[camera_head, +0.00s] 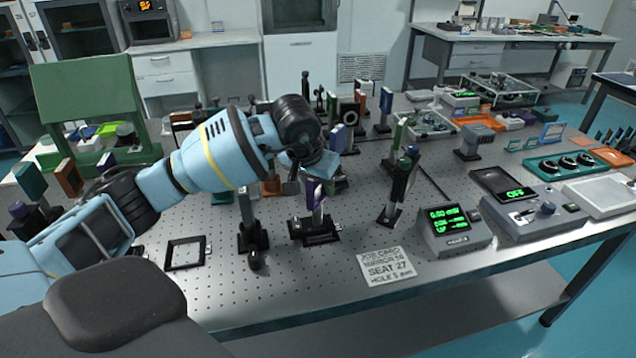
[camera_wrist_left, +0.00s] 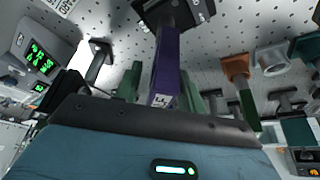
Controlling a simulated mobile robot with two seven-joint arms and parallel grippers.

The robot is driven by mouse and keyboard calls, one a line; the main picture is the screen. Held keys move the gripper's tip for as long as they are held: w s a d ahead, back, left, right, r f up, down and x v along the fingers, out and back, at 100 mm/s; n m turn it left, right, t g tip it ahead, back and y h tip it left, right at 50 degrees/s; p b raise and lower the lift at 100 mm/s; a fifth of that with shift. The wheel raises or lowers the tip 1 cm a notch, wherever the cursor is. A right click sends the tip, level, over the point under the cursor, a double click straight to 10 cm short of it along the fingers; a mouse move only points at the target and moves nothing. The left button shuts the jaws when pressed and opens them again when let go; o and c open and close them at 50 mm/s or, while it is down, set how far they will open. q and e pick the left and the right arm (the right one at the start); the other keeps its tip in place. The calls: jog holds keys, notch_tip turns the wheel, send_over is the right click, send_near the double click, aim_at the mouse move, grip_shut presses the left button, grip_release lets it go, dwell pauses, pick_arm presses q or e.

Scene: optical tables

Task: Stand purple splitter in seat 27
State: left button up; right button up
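The purple splitter (camera_head: 316,194) stands upright on a black foot on the perforated table, left of the printed card (camera_head: 388,266) that reads "SEAT 27". My left gripper (camera_head: 316,166) is over its top from above. In the left wrist view the purple splitter (camera_wrist_left: 165,66) runs between the green fingers of my left gripper (camera_wrist_left: 160,90), its labelled end close to the palm. The fingers lie close on both sides; whether they press on it I cannot tell. A black square frame (camera_head: 185,266) lies empty on the table to the left. My right gripper is not in view.
Black-footed posts stand left (camera_head: 250,215) and right (camera_head: 398,188) of the splitter, with several more behind. A green lit meter (camera_head: 453,230) and a control box (camera_head: 535,212) stand at the right. The front left of the table is mostly clear.

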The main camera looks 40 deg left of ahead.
pick_arm(q)
jog(key=shift+r, duration=0.45)
jog(key=v, duration=1.1)
jog(key=shift+s, duration=0.15)
jog(key=shift+r, duration=0.15)
dwell(0.6)
